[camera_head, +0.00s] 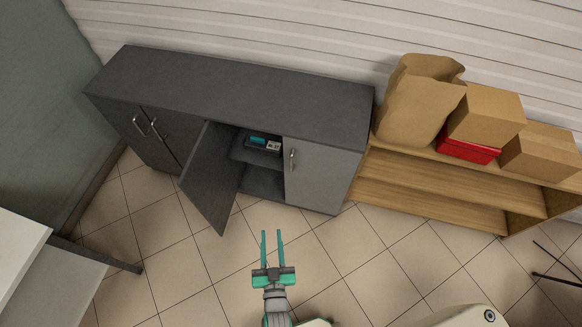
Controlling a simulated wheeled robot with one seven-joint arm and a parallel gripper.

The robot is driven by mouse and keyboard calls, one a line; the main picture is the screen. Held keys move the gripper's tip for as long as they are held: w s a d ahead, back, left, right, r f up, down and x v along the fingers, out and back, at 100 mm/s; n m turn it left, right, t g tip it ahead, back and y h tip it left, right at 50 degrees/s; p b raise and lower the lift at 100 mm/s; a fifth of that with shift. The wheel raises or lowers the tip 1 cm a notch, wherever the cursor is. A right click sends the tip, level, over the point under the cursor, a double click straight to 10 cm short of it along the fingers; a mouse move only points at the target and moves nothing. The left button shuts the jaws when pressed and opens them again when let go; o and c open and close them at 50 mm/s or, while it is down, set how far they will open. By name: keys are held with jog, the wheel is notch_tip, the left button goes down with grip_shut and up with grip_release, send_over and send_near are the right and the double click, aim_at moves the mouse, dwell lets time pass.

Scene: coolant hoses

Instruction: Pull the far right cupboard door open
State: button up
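A dark grey cupboard (240,88) stands against the wall. Its far right door (318,176) is closed and lighter grey, with a vertical metal handle (292,160) near its left edge. The door to its left (211,178) stands open, swung out toward me. My gripper (272,234) is in front of the cupboard, below and left of the far right door's handle in the picture. Its two teal fingers are apart with nothing between them, and it appears clear of the doors.
Small teal and white items (264,142) sit on a shelf inside the open compartment. Two closed doors with handles are at the left. A wooden shelf (440,196) with a paper bag and boxes stands right. Tiled floor (190,255) in front is clear.

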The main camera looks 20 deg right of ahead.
jog(key=w+d+f+h, duration=0.1)
jog(key=w+d+f, duration=0.15)
jog(key=w, duration=0.25)
jog(key=w+d+f+h, duration=0.1)
jog(key=w+d, duration=0.2)
jog(key=w, duration=0.2)
jog(key=m+h, duration=0.1)
send_near(291, 163)
jog(key=x, duration=0.8)
jog(key=shift+f, duration=0.1)
grip_shut()
